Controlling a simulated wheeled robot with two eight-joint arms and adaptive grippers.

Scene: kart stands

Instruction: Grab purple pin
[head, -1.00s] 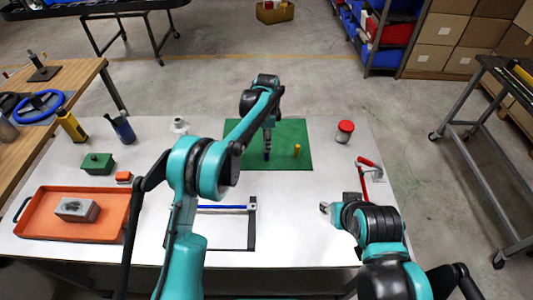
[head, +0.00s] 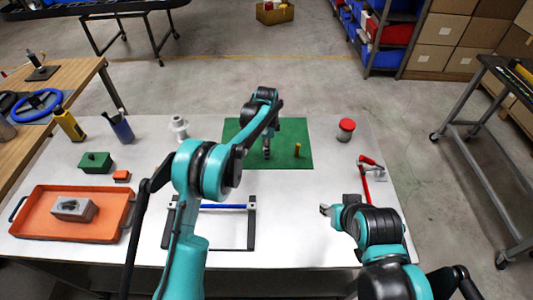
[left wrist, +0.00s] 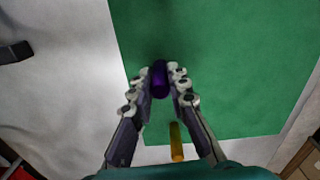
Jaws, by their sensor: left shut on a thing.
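The purple pin (left wrist: 159,79) stands between the fingertips of my left gripper (left wrist: 159,84) in the left wrist view, with the fingers shut on it. In the head view my left gripper (head: 266,153) points down over the green mat (head: 295,130), and the pin is mostly hidden there. Whether the pin touches the mat I cannot tell. My right gripper (head: 325,209) hangs over the right front of the white table, away from the mat; its finger opening is too small to judge.
A red-lidded jar (head: 346,129) and a red clamp (head: 368,180) are to the right. A frame with a blue bar (head: 222,206) lies in front. An orange tray (head: 37,230) is at left.

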